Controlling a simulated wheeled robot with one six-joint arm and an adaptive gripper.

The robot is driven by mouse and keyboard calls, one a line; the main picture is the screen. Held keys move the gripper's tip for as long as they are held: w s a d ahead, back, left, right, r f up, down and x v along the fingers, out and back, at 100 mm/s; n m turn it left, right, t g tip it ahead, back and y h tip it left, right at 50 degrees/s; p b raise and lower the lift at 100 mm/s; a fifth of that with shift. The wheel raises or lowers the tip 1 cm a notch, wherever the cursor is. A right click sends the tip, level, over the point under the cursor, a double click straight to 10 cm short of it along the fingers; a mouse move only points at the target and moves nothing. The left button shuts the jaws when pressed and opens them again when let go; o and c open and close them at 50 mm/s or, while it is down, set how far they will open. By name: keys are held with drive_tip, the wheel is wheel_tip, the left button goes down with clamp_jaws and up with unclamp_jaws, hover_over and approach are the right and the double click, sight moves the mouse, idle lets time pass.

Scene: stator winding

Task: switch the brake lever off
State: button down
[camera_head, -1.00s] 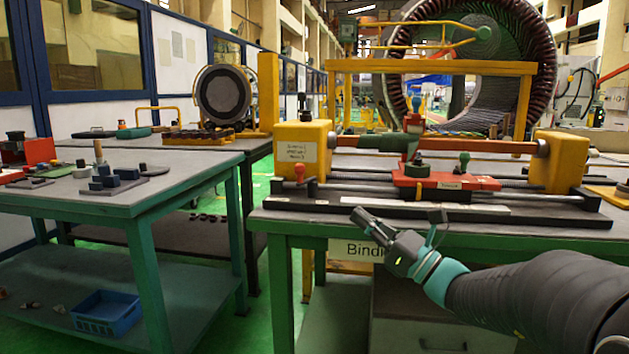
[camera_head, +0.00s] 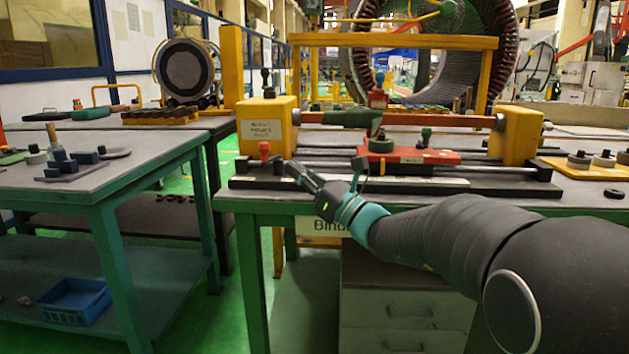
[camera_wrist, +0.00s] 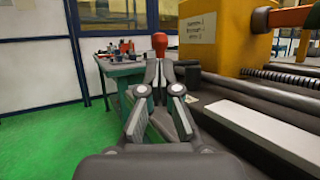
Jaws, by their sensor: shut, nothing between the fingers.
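A red-knobbed lever (camera_head: 264,150) stands upright at the left front end of the binding machine, beside the yellow end block (camera_head: 267,127). I see no label that says it is the brake lever. My gripper (camera_head: 290,167) is shut and empty, just to the right of the red knob in the head view. In the wrist view the red knob (camera_wrist: 160,42) shows straight beyond my fingertips (camera_wrist: 160,66), which hide its lower part. I cannot tell whether they touch.
The dark front rail (camera_head: 440,187) runs along the machine beside my gripper. A second yellow block (camera_head: 515,138) stands at the right end. A green side table (camera_head: 95,185) holds small parts at left. An aisle of open green floor (camera_wrist: 45,135) lies between the tables.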

sight(268, 150)
drive_tip(key=shift+p+x, duration=0.45)
drive_tip(key=shift+x, duration=2.35)
